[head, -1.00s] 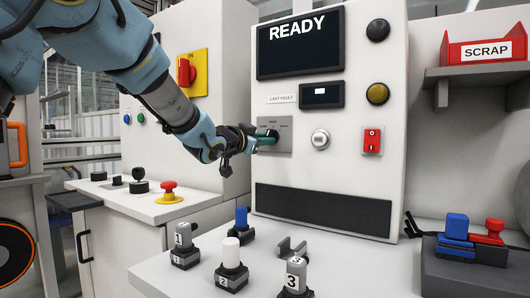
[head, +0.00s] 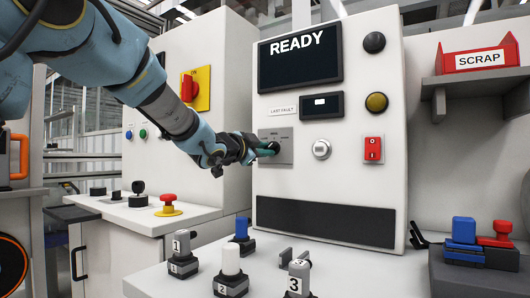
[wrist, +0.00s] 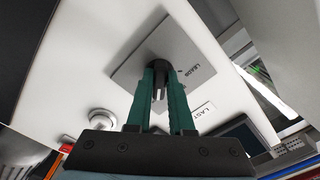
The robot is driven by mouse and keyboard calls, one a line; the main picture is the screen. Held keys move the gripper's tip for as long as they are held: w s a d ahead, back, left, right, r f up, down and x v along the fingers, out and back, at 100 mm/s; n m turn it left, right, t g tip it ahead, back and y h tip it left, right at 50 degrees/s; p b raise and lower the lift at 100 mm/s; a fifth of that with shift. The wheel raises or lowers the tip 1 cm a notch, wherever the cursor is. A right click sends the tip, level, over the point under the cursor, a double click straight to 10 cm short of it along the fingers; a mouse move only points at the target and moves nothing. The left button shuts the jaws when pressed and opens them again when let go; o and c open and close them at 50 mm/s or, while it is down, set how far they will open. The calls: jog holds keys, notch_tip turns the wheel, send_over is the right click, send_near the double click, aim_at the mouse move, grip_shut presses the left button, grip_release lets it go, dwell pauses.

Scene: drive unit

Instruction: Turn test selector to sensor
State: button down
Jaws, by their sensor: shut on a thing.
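The test selector is a dark knob (wrist: 158,88) on a grey plate (head: 284,145) on the front of the white test cabinet. In the head view my gripper (head: 268,150) reaches it from the left and hides part of it and the plate. In the wrist view my green fingers (wrist: 160,95) are closed on both sides of the knob. The display (head: 299,58) reads "READY".
Right of the selector are a silver round knob (head: 321,149) and a red switch (head: 373,149). Numbered fixtures (head: 182,257) stand on the bench below. A red SCRAP bin (head: 478,55) sits on a shelf at right. A red emergency button (head: 169,200) is at left.

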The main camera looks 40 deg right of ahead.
jog(key=c, duration=0.8)
grip_release()
jog(key=v, duration=1.1)
jog(key=shift+b, duration=0.4)
jog(key=shift+d, duration=0.1)
